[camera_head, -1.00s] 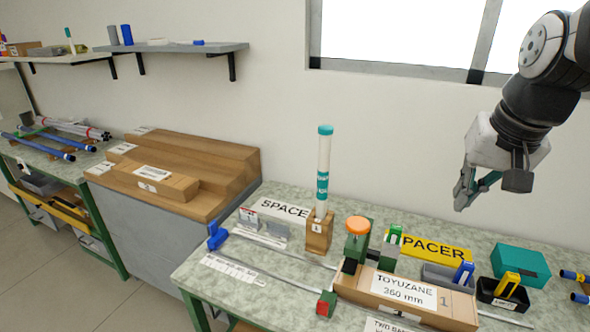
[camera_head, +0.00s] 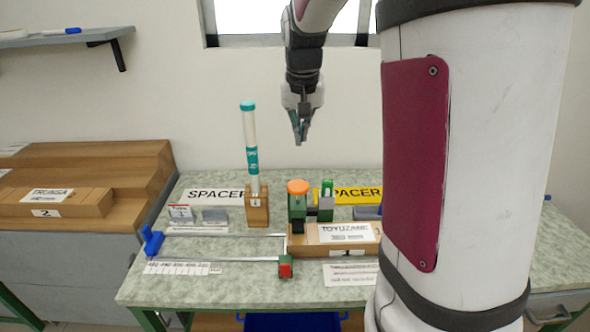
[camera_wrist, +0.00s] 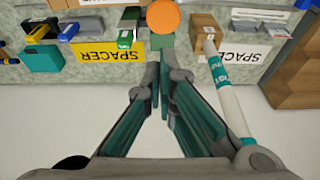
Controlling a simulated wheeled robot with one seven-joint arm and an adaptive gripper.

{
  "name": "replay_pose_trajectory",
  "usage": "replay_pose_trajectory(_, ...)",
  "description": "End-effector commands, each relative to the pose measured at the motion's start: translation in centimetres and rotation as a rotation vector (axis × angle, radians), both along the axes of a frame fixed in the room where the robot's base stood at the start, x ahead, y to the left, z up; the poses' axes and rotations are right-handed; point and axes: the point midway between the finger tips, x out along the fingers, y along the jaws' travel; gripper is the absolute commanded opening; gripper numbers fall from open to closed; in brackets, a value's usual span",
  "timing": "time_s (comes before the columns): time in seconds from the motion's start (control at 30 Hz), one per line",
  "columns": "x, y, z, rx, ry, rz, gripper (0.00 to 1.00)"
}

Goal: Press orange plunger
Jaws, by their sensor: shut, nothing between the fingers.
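The orange plunger (camera_head: 298,187) is a round knob on top of a green press block (camera_head: 297,206), standing at the middle of the green-topped bench. In the wrist view the orange knob (camera_wrist: 163,15) shows at the top, just beyond my fingertips. My gripper (camera_head: 301,141) is shut and empty. It points down above the plunger with a clear gap and does not touch it. In the wrist view its teal-padded fingers (camera_wrist: 164,72) meet near the picture's middle.
A white and teal tube (camera_head: 250,135) stands upright in a wooden block (camera_head: 257,207) left of the plunger. A wooden block labelled TOYUZANE (camera_head: 306,243) lies in front. A blue-ended rail (camera_head: 152,240) lies at left. My white arm column hides the bench's right part.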

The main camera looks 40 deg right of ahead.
Motion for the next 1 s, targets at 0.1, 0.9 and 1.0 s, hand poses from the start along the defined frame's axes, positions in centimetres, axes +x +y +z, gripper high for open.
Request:
replay_pose_trajectory(0.1, 0.1, -0.1, -0.6, 0.000, 0.002, 0.000, 0.00)
replay_pose_trajectory(0.9, 2.2, -1.6, -12.9, 0.000, 0.001, 0.000, 0.00)
replay_pose_trajectory(1.0, 2.3, -1.6, -13.4, 0.001, 0.001, 0.000, 0.00)
